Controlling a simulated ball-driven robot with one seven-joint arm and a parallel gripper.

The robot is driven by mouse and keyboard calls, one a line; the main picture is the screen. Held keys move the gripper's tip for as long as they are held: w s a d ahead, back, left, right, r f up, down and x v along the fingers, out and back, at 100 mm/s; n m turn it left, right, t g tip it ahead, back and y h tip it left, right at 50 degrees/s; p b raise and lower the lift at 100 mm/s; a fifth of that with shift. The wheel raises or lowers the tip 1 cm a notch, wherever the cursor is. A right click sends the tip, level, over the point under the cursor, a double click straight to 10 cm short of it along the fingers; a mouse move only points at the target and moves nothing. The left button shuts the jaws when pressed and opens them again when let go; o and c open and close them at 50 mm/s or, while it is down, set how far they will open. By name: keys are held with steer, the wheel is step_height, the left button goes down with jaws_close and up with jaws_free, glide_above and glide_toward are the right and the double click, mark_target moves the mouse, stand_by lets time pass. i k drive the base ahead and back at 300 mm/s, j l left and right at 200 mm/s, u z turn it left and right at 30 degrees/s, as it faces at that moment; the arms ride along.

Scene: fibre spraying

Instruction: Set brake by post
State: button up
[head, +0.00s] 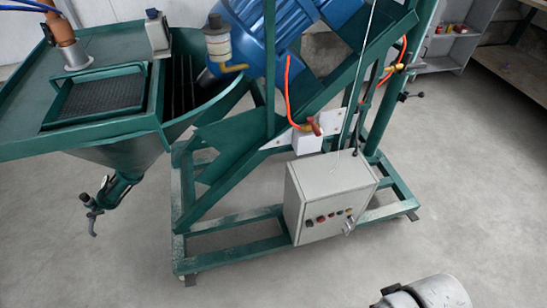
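A green machine frame has an upright post (385,115) on its right side. A small dark lever-like part (411,96) sticks out to the right of this post. It may be the brake, but it is too small to tell its setting. Small dark feet or caster parts show at the frame's front left corner (190,280) and right corner (413,215); no brake pedal can be made out on them. A pale grey rounded part of my arm shows at the bottom right. My gripper's fingers are not in view, and nothing of mine touches the machine.
A grey control box (325,195) with buttons stands on the base frame (235,220). A blue motor (250,35) sits above. A green hopper (120,150) with a hanging spray nozzle juts left. Shelves (455,45) stand back right. The concrete floor is clear right of the machine.

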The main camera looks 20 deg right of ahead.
mark_target(412, 215)
steer(key=z, duration=1.3)
steer(key=i+l, duration=0.1)
steer(key=i, duration=0.55)
steer(key=i+l+u, duration=0.1)
steer(key=i, duration=0.6)
